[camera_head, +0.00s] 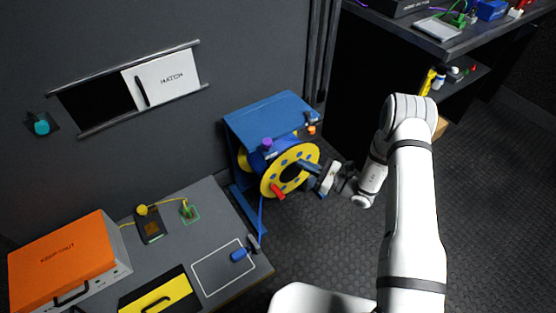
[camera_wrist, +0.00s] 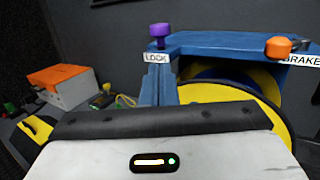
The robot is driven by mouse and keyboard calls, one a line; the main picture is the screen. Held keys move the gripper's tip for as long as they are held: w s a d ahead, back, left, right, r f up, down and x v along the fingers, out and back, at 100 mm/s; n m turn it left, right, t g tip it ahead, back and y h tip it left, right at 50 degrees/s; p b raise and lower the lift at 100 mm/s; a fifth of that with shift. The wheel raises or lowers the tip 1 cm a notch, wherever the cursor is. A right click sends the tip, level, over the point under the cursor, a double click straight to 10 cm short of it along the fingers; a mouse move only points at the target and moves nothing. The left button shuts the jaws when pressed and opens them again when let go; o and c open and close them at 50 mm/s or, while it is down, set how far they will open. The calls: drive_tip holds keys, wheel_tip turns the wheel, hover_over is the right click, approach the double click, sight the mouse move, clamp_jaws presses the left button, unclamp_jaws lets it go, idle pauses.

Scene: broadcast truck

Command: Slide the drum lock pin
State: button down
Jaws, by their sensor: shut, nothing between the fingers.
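The lock pin has a purple knob (camera_head: 266,144) and stands upright at the front left of the blue drum frame (camera_head: 268,112). In the wrist view the purple knob (camera_wrist: 160,32) is above a white LOCK label (camera_wrist: 157,57). The yellow-flanged drum (camera_head: 271,181) sits below the frame top. My gripper (camera_head: 306,167) is shut and empty, in front of the drum face, to the right of and lower than the purple knob. It is apart from the knob; whether it touches the drum, I cannot tell. The fingertips are hidden in the wrist view.
An orange knob (camera_wrist: 278,47) with a BRAKE label is at the frame's right. A red handle (camera_head: 278,192) sticks out from the drum's lower left. A blue cable runs down to a grey bench (camera_head: 215,215). An orange-topped case (camera_head: 62,252) stands farther left. Open floor lies right.

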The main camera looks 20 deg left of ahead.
drive_tip(key=shift+a+f, duration=0.1)
drive_tip(key=shift+f, duration=0.1)
drive_tip(key=b+x, duration=0.1)
drive_tip(key=x, duration=0.8)
drive_tip(key=shift+a+b, duration=0.35)
drive_tip(key=shift+w, duration=0.15)
drive_tip(key=shift+r+p, duration=0.8)
drive_tip(key=shift+r, duration=0.85)
drive_tip(key=shift+w, duration=0.1)
drive_tip(key=shift+d, duration=0.1)
drive_tip(key=v, duration=1)
drive_tip(key=shift+b, duration=0.35)
